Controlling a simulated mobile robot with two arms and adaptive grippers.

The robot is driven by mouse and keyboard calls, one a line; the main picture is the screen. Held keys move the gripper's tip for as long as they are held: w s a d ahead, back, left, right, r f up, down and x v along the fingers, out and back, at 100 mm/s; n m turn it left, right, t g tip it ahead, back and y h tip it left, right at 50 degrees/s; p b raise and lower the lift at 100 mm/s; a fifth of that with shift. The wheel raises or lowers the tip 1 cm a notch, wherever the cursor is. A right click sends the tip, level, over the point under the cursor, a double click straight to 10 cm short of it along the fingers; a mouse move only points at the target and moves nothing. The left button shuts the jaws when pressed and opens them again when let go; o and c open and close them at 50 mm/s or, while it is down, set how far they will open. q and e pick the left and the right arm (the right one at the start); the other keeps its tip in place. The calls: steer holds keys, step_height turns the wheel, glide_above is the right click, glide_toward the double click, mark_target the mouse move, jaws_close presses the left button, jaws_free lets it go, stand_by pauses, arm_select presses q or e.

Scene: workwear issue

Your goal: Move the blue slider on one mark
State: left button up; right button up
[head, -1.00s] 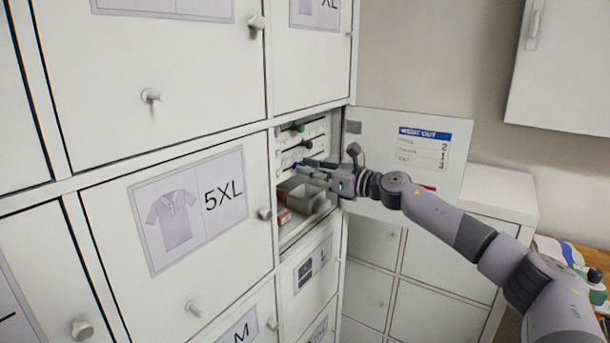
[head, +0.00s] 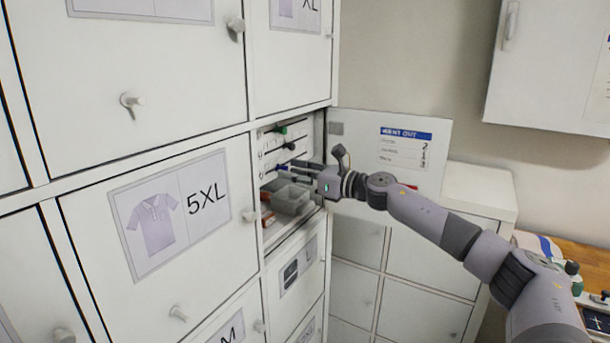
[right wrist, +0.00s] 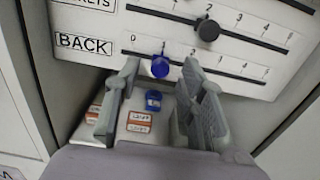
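The blue slider (right wrist: 160,67) is a round knob on the lower rail, marked BACK, of a white panel (right wrist: 240,82) inside an open locker. It stands at about the 1 mark in the right wrist view. My right gripper (right wrist: 160,75) is open, with one finger to each side of the blue knob and a gap showing on both sides. In the head view my right gripper (head: 296,170) reaches into the locker at the panel, and its fingers largely cover the blue knob there. My left gripper is not in view.
A dark knob (right wrist: 208,30) stands near 2 on the rail above; a green knob (head: 281,130) is higher up. The open locker door (head: 400,160) is right of the opening.

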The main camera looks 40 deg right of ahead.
steer(key=v, duration=0.6)
steer(key=shift+s+d, duration=0.25)
steer(key=shift+f, duration=0.1)
stand_by(0.4)
